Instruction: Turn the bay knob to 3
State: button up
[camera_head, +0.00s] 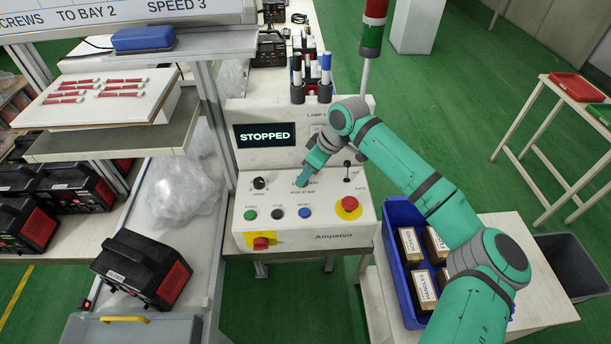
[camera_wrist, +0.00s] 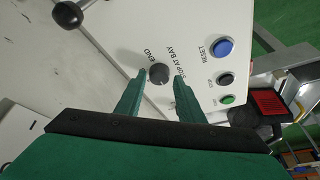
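The control panel (camera_head: 325,215) is a white box with a screen reading "STOPPED". The bay knob (camera_wrist: 158,73) is a small dark round knob in the wrist view, beside the lettering "STOP AT BAY" and "END". Its pointer setting is too small to read. My gripper (camera_wrist: 160,80) is open, with one green fingertip on each side of the knob and a gap visible on both sides. I cannot tell how far down the fingers reach around it. In the head view my gripper (camera_head: 302,180) is over the panel's middle and hides the knob.
Another black knob (camera_head: 259,183) is left of my gripper. The green, black and blue buttons (camera_head: 305,213), a red emergency stop (camera_head: 348,205) and a black-balled lever (camera_wrist: 68,14) are close by. A board (camera_head: 120,14) above reads "TO BAY 2" and "SPEED 3".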

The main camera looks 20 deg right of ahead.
jog(key=shift+w+a+f, duration=0.15)
jog(key=shift+f, duration=0.55)
jog(key=c, duration=0.8)
jog(key=shift+w, duration=0.1)
